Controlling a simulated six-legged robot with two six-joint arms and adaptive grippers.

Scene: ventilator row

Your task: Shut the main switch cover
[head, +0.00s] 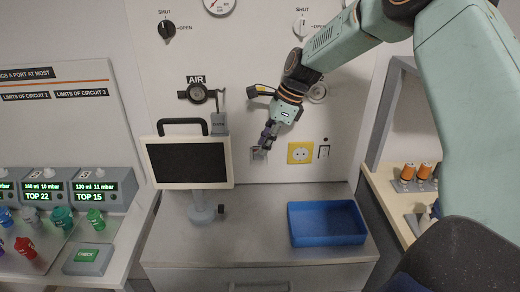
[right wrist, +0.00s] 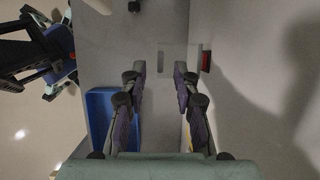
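The main switch appears as a small grey fitting (head: 259,154) low on the wall panel, left of the yellow socket. In the right wrist view a red part (right wrist: 206,61) shows at the wall with a grey piece (right wrist: 195,55) beside it, which looks like the cover standing out from the wall; its exact angle is hard to tell. My right gripper (head: 267,138) is in front of the panel, its fingertips just above and right of the fitting. In the right wrist view its fingers (right wrist: 164,75) are apart with nothing between them. My left gripper is out of view.
A monitor (head: 187,162) on a stand is left of the switch. A blue tray (head: 327,223) lies on the counter at right. The yellow socket (head: 300,152) and a light switch (head: 323,151) are on the wall.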

